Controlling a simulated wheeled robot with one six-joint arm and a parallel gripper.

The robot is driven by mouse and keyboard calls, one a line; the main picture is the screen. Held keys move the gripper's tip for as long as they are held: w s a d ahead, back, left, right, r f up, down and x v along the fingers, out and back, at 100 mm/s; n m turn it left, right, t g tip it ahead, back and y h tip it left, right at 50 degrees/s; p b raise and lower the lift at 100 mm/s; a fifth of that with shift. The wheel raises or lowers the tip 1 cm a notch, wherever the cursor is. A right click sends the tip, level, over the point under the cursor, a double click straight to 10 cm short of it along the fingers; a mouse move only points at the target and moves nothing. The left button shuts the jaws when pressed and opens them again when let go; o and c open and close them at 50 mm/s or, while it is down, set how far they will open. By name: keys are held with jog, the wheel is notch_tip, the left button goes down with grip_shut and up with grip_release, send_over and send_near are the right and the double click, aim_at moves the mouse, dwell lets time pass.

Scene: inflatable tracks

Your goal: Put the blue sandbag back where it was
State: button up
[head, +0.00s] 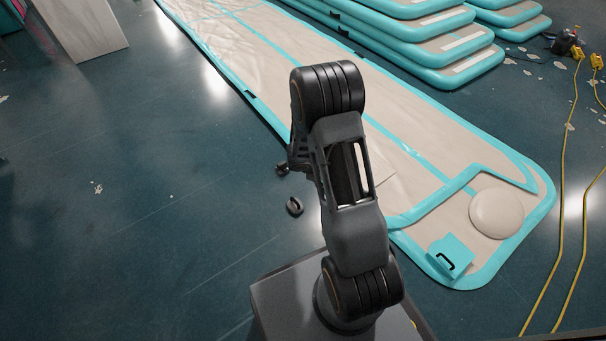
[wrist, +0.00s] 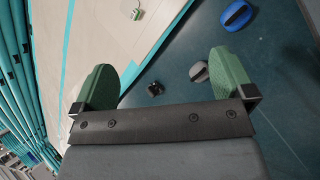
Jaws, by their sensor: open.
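A blue, rounded object with a dark strap or handle (wrist: 236,15), which looks like the blue sandbag, lies on the dark floor at the top right of the wrist view, beyond my right fingertip. I cannot pick it out in the head view. In the head view the gripper is mostly hidden behind my arm. The long beige and teal inflatable track (head: 255,60) lies beside my arm, and it also fills the upper left of the wrist view (wrist: 115,35).
A grey handled piece (wrist: 200,72) and a small black item (wrist: 155,88) lie on the floor. A teal patch with a black handle (head: 450,256) and a beige disc (head: 497,213) are on the track. Yellow cables (head: 561,220) run at the right; floor at left is open.

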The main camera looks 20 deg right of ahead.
jog(key=s+a+r+m+y, duration=0.1)
jog(key=s+a+r+m, duration=0.15)
jog(key=r, duration=0.45)
jog(key=s+a+r+m+y, duration=0.1)
jog(key=s+a+r+m, duration=0.1)
jog(key=r+m, duration=0.35)
jog(key=s+a+r+m+t+y, duration=0.1)
jog(key=s+a+r+m+y, duration=0.2)
jog(key=s+a+r, duration=0.6)
jog(key=a+r+y, duration=0.1)
jog(key=a+y, duration=0.1)
jog(key=shift+r+t+y, duration=0.3)
jog(key=shift+r, duration=0.1)
notch_tip(320, 180, up, 39)
jog(key=t+p, duration=0.1)
jog(key=p, duration=3.5)
jog(key=shift+a+f+p, duration=0.2)
jog(key=shift+p, duration=0.2)
